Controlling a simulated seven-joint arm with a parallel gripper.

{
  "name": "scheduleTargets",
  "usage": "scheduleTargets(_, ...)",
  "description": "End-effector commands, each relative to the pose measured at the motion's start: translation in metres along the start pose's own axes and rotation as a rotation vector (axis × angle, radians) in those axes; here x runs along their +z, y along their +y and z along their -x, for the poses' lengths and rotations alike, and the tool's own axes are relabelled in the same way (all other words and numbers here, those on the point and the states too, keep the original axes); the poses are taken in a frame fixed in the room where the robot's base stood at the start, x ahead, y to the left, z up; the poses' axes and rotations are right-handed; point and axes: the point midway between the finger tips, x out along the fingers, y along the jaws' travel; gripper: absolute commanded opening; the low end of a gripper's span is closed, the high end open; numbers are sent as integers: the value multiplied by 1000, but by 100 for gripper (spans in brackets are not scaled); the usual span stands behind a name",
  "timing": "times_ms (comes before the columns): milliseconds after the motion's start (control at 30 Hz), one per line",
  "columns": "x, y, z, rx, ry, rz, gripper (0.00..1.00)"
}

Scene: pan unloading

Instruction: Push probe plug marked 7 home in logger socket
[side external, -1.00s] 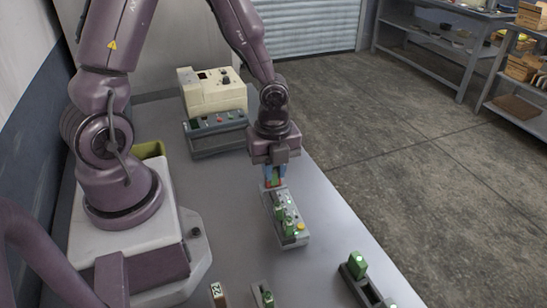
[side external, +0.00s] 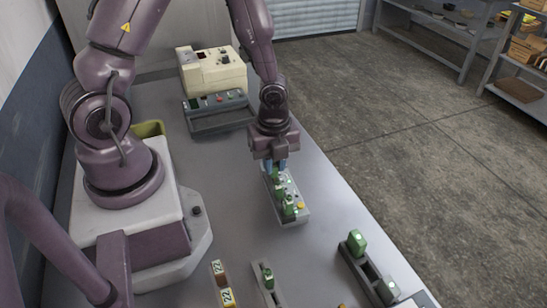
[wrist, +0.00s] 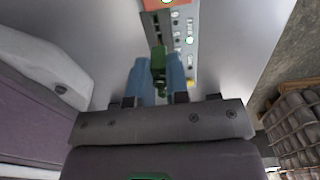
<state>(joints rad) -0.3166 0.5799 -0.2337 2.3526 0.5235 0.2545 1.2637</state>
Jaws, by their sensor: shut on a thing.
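My gripper (side external: 276,166) is shut on a green plug, with its blue fingertips low over the far end of the grey logger (side external: 294,217). In the wrist view the green plug (wrist: 158,60) sits between the two blue fingers of my gripper (wrist: 158,78), over the logger strip (wrist: 190,60). The fingers hide part of the plug and the socket under it. I cannot tell how deep the plug sits. No number 7 is readable. Other green plugs (side external: 288,207) stand upright in the logger, beside small lights and a yellow button (side external: 299,206).
A grey holder (side external: 368,275) with a green block (side external: 357,242) stands front right. Another holder (side external: 268,287) and tags marked 22 (side external: 218,268) lie in front. The table left of the logger is clear.

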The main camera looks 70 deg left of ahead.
Motion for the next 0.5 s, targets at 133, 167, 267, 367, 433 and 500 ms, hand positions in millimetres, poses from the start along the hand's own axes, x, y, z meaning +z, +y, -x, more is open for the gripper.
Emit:
scheduleTargets(133, 0, 0, 0, 0, 0, 0, 0)
scheduleTargets(167, 0, 0, 0, 0, 0, 0, 0)
scheduleTargets(267, 0, 0, 0, 0, 0, 0, 0)
scheduleTargets(367, 0, 0, -1, 0, 0, 0, 0)
scheduleTargets(433, 0, 0, -2, 0, 0, 1, 0)
scheduleTargets(500, 0, 0, -3, 1, 1, 1, 0)
